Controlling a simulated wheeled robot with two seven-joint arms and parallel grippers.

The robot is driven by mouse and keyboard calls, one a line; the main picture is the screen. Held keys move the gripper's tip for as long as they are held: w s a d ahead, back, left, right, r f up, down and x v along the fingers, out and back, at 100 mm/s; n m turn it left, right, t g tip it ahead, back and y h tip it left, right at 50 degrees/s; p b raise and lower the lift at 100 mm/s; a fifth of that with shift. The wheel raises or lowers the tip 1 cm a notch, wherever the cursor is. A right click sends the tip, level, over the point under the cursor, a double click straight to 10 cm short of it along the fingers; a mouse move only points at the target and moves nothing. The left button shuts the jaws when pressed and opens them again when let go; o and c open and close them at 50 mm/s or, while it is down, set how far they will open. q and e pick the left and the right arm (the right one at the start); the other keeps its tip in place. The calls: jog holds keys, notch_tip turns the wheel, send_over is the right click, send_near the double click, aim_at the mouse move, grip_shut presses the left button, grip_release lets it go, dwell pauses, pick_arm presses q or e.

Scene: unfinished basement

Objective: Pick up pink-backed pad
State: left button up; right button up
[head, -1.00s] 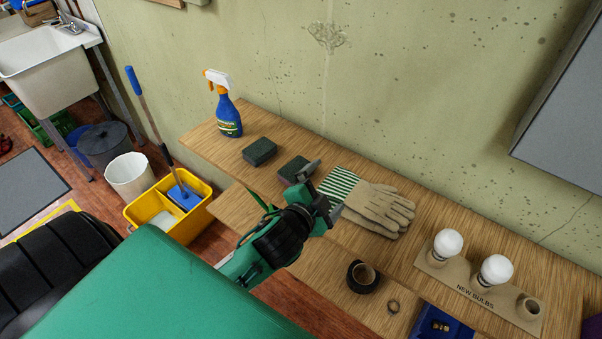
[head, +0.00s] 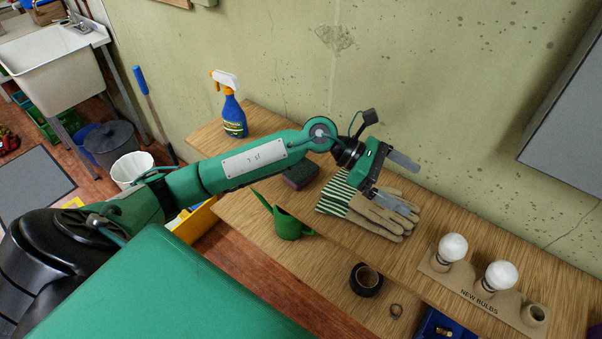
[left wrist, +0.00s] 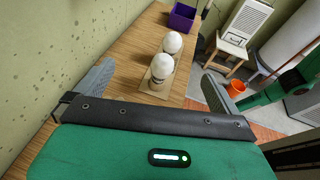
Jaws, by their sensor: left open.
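A dark scouring pad (head: 300,176) with a dull reddish tint lies on the wooden bench, partly behind my left arm. I cannot clearly make out a pink back on it. My left arm covers the spot to its left where a second dark pad lay. My left gripper (head: 415,190) is open and empty above the work gloves (head: 385,222), to the right of the visible pad. Its spread fingers also show in the left wrist view (left wrist: 158,72), with no pad between them. My right gripper is not in view.
A blue spray bottle (head: 234,118) stands at the bench's far left end. A green watering can (head: 290,226), a black tape roll (head: 366,280) and a bulb holder (head: 480,298) with white bulbs stand nearer. The wall runs close behind the bench.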

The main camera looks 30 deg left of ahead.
pick_arm(q)
jog(key=w+a+f+m+g+y, duration=0.1)
jog(key=w+a+f+m+y, duration=0.15)
jog(key=a+f+y, duration=0.35)
jog(key=m+g+y+p, duration=0.1)
jog(key=m+y+p, duration=0.1)
jog(key=y, duration=0.6)
send_over(301, 170)
jog(key=f, duration=0.4)
jog(key=shift+s+a+f, duration=0.1)
jog(key=shift+a+f, duration=0.1)
jog(key=shift+a, duration=0.1)
jog(key=shift+d+f+p, duration=0.15)
jog(key=shift+f+p, duration=0.4)
jog(key=shift+p, duration=0.05)
notch_tip(301, 170, down, 4)
jog(key=shift+d+r+p, duration=0.1)
jog(key=shift+r+p, duration=0.15)
jog(key=shift+p, duration=0.5)
jog(key=shift+f, duration=0.4)
jog(key=c, duration=0.8)
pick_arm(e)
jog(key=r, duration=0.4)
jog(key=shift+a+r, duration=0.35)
